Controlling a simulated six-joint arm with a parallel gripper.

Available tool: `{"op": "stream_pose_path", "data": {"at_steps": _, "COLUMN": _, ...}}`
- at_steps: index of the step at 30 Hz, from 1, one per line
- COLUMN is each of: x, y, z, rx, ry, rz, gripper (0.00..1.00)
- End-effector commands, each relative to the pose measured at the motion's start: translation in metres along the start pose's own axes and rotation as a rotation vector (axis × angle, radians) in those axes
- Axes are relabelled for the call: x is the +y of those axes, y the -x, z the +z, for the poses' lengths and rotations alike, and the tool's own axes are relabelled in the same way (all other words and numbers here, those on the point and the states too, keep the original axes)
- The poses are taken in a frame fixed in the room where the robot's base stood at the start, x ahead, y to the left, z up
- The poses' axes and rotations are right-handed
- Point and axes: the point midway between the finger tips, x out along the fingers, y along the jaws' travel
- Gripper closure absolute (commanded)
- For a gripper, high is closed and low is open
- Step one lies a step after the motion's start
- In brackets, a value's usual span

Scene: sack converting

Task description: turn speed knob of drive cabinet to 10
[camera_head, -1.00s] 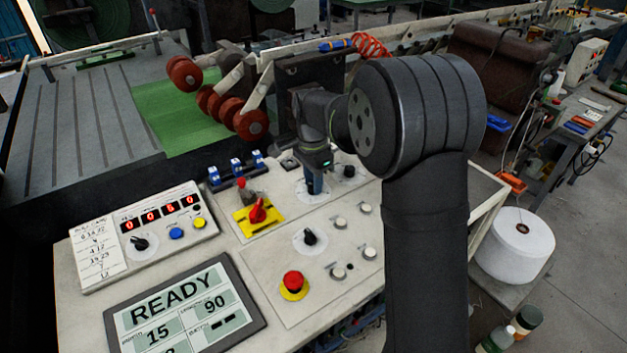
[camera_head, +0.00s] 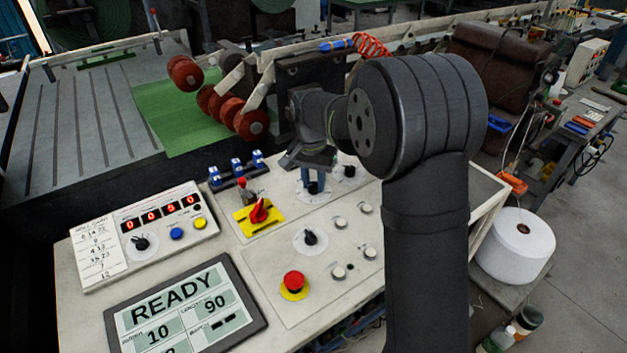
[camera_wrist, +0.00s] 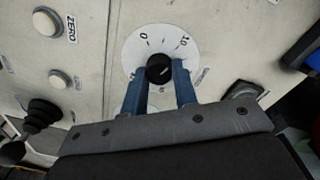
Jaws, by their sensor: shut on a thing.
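The speed knob (camera_wrist: 159,68) is black and sits on a round white dial (camera_wrist: 140,45) marked 0 and 10 in the wrist view. The blue fingers of my gripper (camera_wrist: 160,82) are shut on it, one on each side. A faint light mark shows on the knob, but its exact reading is unclear. In the head view the knob (camera_head: 313,188) shows below my gripper (camera_head: 313,180), on the sloped panel of the drive cabinet (camera_head: 285,260). The screen (camera_head: 185,310) reads READY, with 10 and 90 below.
A red switch on a yellow plate (camera_head: 258,213), a red emergency button (camera_head: 294,282) and another black knob (camera_head: 310,237) are on the panel nearer the camera. A further black knob (camera_head: 347,171) is just right of my gripper. A counter box (camera_head: 145,235) stands at the left.

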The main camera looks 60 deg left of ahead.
Motion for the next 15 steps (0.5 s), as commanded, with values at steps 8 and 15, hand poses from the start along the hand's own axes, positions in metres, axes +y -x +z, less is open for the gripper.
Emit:
{"op": "stream_pose_path", "data": {"at_steps": 8, "x": 0.0001, "y": 0.0004, "z": -0.0001, "rx": 0.001, "ry": 0.005, "rz": 0.0, "gripper": 0.96}}
{"op": "stream_pose_path", "data": {"at_steps": 15, "x": 0.0, "y": 0.0004, "z": -0.0002, "rx": 0.001, "ry": 0.005, "rz": 0.0, "gripper": 0.54}}
